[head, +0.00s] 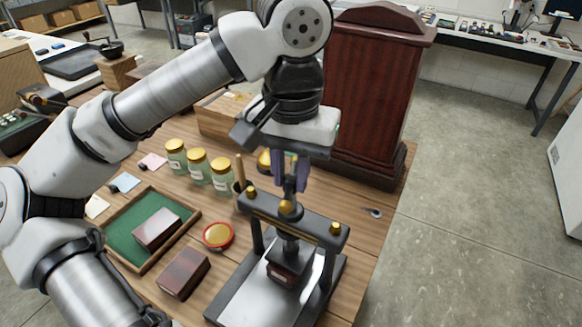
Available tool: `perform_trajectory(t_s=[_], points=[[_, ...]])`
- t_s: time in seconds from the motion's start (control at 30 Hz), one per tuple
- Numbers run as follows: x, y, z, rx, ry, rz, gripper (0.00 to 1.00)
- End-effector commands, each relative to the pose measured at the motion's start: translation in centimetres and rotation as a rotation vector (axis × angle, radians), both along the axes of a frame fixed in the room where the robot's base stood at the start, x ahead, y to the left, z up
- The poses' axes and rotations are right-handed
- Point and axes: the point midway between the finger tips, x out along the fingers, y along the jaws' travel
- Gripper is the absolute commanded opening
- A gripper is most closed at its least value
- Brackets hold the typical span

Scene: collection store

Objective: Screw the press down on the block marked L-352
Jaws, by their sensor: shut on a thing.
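The press (332,262) is a dark frame with brass knobs, standing on a pale metal base near the table's right front edge. A reddish-brown block (281,281) with a small label lies on the base under the press plate; the label is too small to read. The plate is close above or on the block; I cannot tell which. My gripper (291,182) points down over the press and is shut on the top of its screw, with the fingers partly hidden. Another block (157,228) lies in a green-lined tray (192,216). A third block (183,274) lies on the table.
A round red-rimmed tin (218,236) sits left of the press. Several jars with gold lids (197,163) stand behind it. A tall dark-red wooden cabinet (365,95) stands close behind my gripper. Open floor lies to the right.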

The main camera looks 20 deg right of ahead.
Motion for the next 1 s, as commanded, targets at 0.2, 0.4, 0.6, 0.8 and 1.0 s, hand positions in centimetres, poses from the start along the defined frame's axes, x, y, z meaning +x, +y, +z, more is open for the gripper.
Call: perform_trajectory(t_s=[0.2, 0.4, 0.6, 0.8, 1.0], points=[[0.1, 0.02, 0.19, -0.002, -0.003, -0.204, 0.0], [0.12, 0.05, 0.19, -0.003, -0.003, -0.393, 0.0], [0.16, 0.08, 0.18, -0.002, -0.004, -0.569, 0.0], [0.18, 0.09, 0.16, -0.002, -0.004, -0.709, 0.0], [0.2, 0.09, 0.15, -0.001, -0.004, -0.803, 0.0]])
